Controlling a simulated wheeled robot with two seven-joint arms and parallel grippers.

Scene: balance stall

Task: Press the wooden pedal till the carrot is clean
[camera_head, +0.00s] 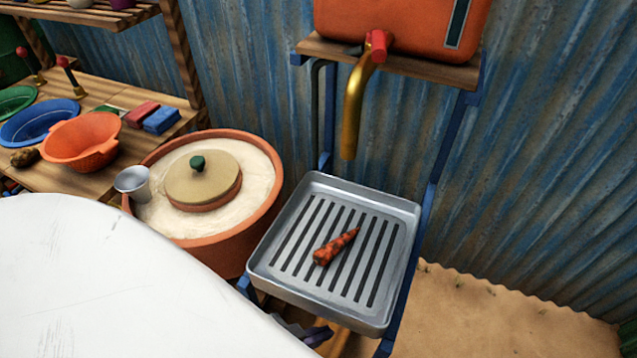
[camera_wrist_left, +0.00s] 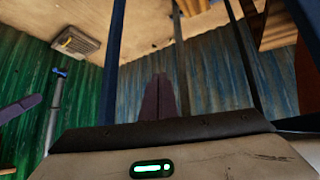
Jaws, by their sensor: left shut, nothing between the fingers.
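The carrot (camera_head: 335,246) lies on the slatted metal tray (camera_head: 262,262), orange-red with dark dirt-like specks. My left gripper (camera_head: 318,336) shows at the bottom, low by the tray's front edge, mostly hidden behind my white arm. In the left wrist view its dark fingers (camera_wrist_left: 159,97) are together with nothing between them. I cannot make out the wooden pedal for certain; a tan bar (camera_head: 341,343) shows just beside the gripper under the tray, and I cannot tell what it is. My right gripper is not in view.
A brass spout (camera_head: 354,110) with a red handle hangs over the tray from an orange tank (camera_head: 405,20); no water shows. Left of the tray stands a lidded clay pot (camera_head: 272,208). A shelf holds an orange colander (camera_head: 82,142) and blue plate (camera_head: 38,122). Sandy ground lies right.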

